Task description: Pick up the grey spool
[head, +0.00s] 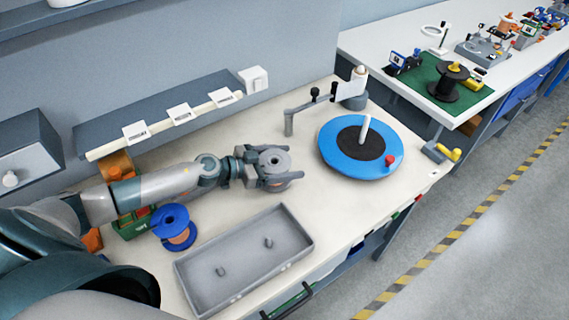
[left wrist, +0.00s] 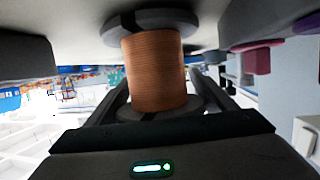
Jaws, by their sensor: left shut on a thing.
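The grey spool (head: 274,160) is between the fingers of my left gripper (head: 277,180), over the left-middle part of the bench. In the left wrist view the spool (left wrist: 155,70) shows copper-coloured wire between two dark grey flanges, with a gripper finger on each side. My left gripper is shut on it. In the head view I see mostly the spool's round upper flange and its hub; the gripper hides the rest. I cannot tell whether the spool touches the bench. My right gripper is not in view.
A blue turntable disc (head: 330,148) with a white post and red knob stands right. A metal arm stand (head: 289,122) is behind. Bench is clear between gripper and disc.

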